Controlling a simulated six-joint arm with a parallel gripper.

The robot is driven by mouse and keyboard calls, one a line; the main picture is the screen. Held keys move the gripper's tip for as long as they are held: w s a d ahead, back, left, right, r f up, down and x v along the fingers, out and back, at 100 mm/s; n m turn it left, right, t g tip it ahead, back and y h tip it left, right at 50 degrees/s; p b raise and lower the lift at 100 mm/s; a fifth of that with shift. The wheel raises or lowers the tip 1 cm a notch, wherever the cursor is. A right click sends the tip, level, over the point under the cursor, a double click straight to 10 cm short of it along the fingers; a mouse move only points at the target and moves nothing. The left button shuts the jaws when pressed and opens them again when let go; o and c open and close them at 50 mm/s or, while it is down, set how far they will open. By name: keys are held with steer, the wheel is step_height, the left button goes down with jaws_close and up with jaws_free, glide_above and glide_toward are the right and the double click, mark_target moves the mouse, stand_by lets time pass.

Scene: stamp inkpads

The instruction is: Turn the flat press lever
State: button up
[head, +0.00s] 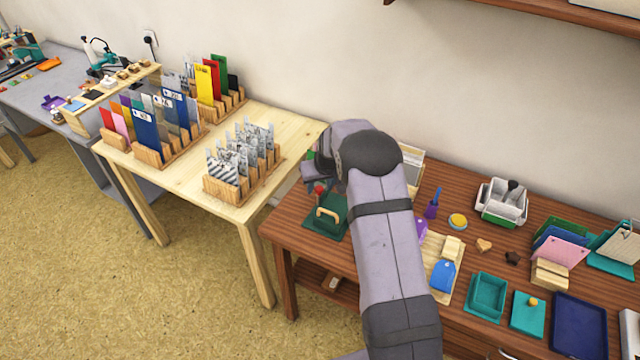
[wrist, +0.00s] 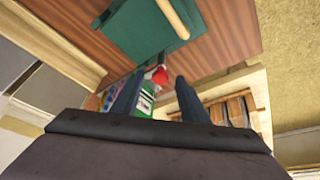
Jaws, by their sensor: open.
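The flat press (head: 337,226) is a dark green plate with a pale wooden handle, on the near left corner of the brown table. A red knob (head: 319,190), which looks like the end of its lever, stands at the plate's far left side. In the wrist view the green press (wrist: 130,38) is at the top, and the red knob (wrist: 159,76) shows between the tips of my gripper (wrist: 158,80). My gripper is open, with its two dark fingers on either side of the knob in the picture. I cannot tell whether they touch it. The lever's shaft is mostly hidden.
A pale wooden table (head: 215,215) with racks of stamped plates (head: 243,158) adjoins on the left. Right of my arm are a purple tool (head: 433,204), a wooden board with a blue tag (head: 443,277), and green trays (head: 487,297). My arm covers the middle of the brown table.

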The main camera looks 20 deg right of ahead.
steer(key=shift+w+f, duration=0.1)
steer(key=shift+f, duration=0.1)
jaws_close()
